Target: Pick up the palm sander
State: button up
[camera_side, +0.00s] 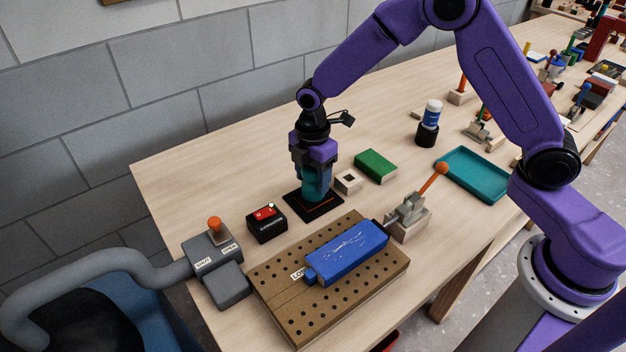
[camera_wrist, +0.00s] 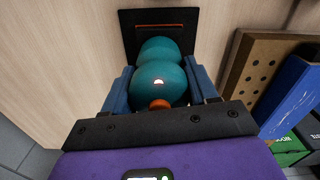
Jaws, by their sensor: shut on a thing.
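The palm sander (camera_side: 316,184) is teal with a rounded top and stands upright on a black square mat (camera_side: 328,206) with an orange line. My gripper (camera_side: 313,168) is above it, pointing down, and its jaws are shut on the sander's body. In the wrist view the sander (camera_wrist: 159,80) shows its round teal top and an orange knob between my two blue fingers (camera_wrist: 160,88). The sander's underside is hidden, so I cannot tell whether it touches the mat.
A black switch box (camera_side: 267,223) with a red rocker is left of the mat. A small wooden block (camera_side: 348,182) and green block (camera_side: 375,166) stand close right.

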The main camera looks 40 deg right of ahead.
jog(key=shift+w+r, duration=0.1)
jog(key=shift+r, duration=0.55)
jog(key=s+d+r, duration=0.2)
jog(key=s+r, duration=0.4)
jog(key=s+d+r, duration=0.2)
jog(key=s+r, duration=0.3)
jog(key=s, duration=0.2)
jog(key=shift+s+d+r, duration=0.15)
jog(key=shift+d+r, duration=0.25)
